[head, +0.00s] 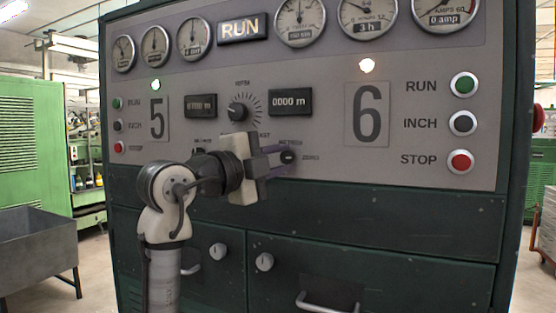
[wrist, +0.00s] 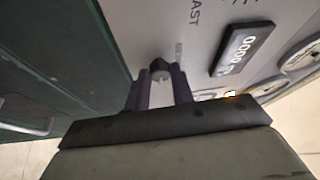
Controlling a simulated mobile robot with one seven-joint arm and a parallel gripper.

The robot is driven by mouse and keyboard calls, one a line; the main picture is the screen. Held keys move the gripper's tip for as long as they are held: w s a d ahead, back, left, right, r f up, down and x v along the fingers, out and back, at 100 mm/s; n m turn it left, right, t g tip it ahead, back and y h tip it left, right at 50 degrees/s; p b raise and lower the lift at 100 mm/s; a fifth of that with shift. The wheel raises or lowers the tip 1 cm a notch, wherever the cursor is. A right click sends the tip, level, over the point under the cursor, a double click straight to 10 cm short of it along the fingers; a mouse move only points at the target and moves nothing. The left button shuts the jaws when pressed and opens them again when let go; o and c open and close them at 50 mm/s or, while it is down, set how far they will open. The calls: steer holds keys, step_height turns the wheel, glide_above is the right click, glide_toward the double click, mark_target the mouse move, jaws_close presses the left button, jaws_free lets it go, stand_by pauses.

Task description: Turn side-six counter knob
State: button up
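The side-six counter knob (head: 288,157) is a small dark knob by the METRES and ZERO labels, below the right-hand counter display. It also shows in the wrist view (wrist: 159,66), between the tips of my two purple fingers. My gripper (head: 284,160) reaches the panel from the left, with its fingers on either side of this knob. In the wrist view my gripper (wrist: 161,76) looks open, with the fingers apart. I cannot tell whether either finger touches the knob. The right-hand counter display (head: 291,102) reads 0000 m.
A large dial knob (head: 238,112) sits just above my gripper. The RUN, INCH and STOP buttons of side six, with the red STOP button (head: 460,162), are well to the right. My arm covers the panel's lower left part.

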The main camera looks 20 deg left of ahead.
steer(key=o, duration=0.4)
steer(key=b+v, duration=0.3)
steer(key=v, duration=1.1)
steer(key=shift+w, duration=0.1)
